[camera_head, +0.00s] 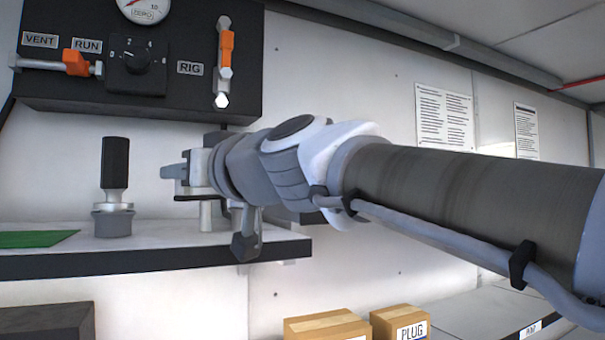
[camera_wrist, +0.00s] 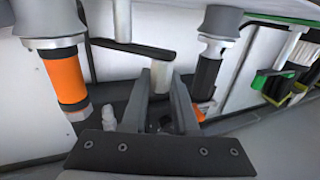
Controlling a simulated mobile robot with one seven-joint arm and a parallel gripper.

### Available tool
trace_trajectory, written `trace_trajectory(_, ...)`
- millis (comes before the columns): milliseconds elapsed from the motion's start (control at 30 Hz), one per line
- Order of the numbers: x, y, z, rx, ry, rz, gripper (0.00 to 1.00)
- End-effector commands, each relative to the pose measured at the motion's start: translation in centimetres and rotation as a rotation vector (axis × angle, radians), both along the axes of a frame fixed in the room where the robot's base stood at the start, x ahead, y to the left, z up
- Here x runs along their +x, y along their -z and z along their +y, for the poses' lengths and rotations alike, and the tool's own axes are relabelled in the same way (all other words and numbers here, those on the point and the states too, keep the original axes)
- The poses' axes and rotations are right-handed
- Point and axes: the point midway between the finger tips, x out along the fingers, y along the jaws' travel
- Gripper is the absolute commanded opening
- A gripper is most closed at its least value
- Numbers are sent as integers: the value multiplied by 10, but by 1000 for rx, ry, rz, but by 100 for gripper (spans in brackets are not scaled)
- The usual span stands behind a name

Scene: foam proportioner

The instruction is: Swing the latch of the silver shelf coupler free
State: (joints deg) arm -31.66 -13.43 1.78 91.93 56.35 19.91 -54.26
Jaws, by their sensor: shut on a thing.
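My gripper (camera_head: 185,175) reaches in from the right, just above the shelf. In the wrist view its two dark fingers (camera_wrist: 163,88) are closed on a small grey piece (camera_wrist: 161,76), which looks like the latch of the silver coupler. A dark bar (camera_wrist: 130,48) lies just beyond the fingertips, with a silver post (camera_wrist: 122,18) above it in the picture. In the head view, a silver post (camera_head: 206,215) stands on the shelf below my gripper. The rest of the coupler is largely hidden behind my gripper, and the latch's angle cannot be told.
A black-handled silver fitting (camera_head: 115,190) stands on the shelf (camera_head: 270,240), left of my gripper. An orange-banded cylinder (camera_wrist: 65,80) is close beside the fingers. A panel (camera_head: 190,105) with orange-handled valves hangs above. A green mat (camera_head: 30,239) lies left; boxes (camera_head: 325,328) stand below.

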Motion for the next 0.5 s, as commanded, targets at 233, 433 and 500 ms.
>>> trace_trajectory(233, 1, 5, -2, 5, -40, 3, 0)
trace_trajectory(433, 1, 6, -5, 5, -111, 2, 0)
trace_trajectory(500, 1, 6, -7, 5, -142, 2, 0)
